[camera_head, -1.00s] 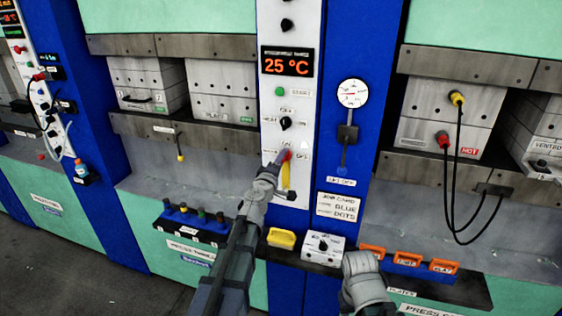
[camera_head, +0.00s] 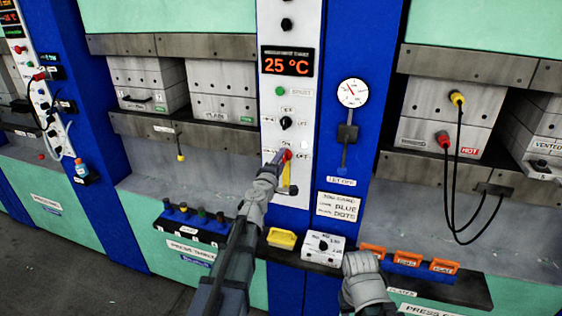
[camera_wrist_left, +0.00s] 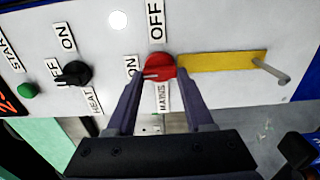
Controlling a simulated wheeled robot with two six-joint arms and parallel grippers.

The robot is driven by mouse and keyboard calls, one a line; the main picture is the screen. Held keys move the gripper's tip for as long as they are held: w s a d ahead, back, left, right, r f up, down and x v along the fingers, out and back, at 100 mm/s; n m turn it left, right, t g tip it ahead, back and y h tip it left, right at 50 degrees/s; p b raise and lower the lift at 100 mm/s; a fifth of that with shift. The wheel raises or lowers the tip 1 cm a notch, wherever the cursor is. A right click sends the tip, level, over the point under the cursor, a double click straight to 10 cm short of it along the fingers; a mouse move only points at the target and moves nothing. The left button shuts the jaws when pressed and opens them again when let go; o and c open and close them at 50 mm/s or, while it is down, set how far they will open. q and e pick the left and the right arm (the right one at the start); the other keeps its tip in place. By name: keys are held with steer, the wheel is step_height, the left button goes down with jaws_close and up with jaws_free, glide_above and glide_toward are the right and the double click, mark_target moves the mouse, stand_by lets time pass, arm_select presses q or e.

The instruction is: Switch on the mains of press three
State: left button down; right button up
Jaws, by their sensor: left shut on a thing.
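The red mains knob (camera_head: 287,155) is low on the white control panel between two press bays. In the left wrist view the knob (camera_wrist_left: 161,67) has an ON label to its left, an OFF label above it and a MAINS label below. A pale mark on the knob points left, towards ON. My left gripper (camera_wrist_left: 163,88) is shut on the knob, a finger on each side. In the head view my left gripper (camera_head: 277,163) partly hides the knob. At the lower right a grey part of my right arm shows; its fingers do not.
A yellow strip (camera_wrist_left: 220,61) with a metal lever runs beside the knob. The black heat knob (camera_wrist_left: 74,74) and green start button (camera_wrist_left: 26,90) are on the same panel. A shelf below holds a yellow block (camera_head: 282,238) and a white box (camera_head: 322,247).

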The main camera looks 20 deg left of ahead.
arm_select(q)
steer(key=shift+c, duration=1.4)
jaws_free()
steer(key=shift+s, duration=0.15)
steer(key=s, duration=0.7)
steer(key=shift+s+a, duration=0.15)
steer(key=shift+s, duration=0.15)
